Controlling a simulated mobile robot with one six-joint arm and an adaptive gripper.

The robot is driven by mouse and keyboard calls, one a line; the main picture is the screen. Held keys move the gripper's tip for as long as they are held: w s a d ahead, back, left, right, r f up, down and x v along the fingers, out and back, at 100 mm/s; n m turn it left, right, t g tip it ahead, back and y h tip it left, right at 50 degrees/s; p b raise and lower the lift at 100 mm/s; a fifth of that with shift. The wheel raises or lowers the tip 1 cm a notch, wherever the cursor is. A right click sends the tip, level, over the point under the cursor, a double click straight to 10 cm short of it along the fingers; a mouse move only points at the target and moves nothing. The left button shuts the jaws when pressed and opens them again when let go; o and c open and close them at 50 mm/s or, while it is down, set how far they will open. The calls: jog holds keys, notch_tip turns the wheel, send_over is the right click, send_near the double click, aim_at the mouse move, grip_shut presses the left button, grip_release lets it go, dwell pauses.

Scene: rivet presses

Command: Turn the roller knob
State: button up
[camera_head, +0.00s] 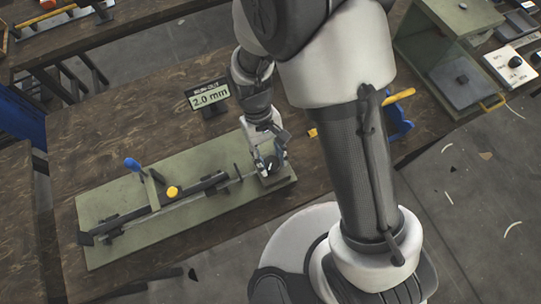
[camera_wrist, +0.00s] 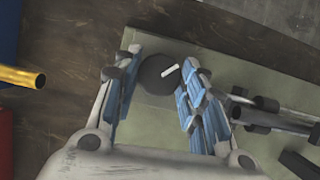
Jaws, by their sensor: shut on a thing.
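The roller knob (camera_wrist: 155,76) is a dark round knob with a white pointer mark, between my blue-padded fingers in the wrist view. My gripper (camera_wrist: 160,66) is shut on it; the mark points to the upper right. In the head view my gripper (camera_head: 268,164) reaches down to the right end of a green base plate (camera_head: 110,203); the knob is mostly hidden there by the fingers. A display (camera_head: 209,96) behind the plate reads 2.0 mm.
A long dark rail (camera_head: 150,214) with a blue-knobbed lever (camera_head: 132,165) and a yellow cap (camera_head: 173,191) lies along the plate, left of my gripper.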

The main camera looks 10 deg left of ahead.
jog(key=o, duration=1)
jog(key=shift+o, duration=0.2)
jog(key=v, duration=1.2)
jog(key=shift+w, duration=0.1)
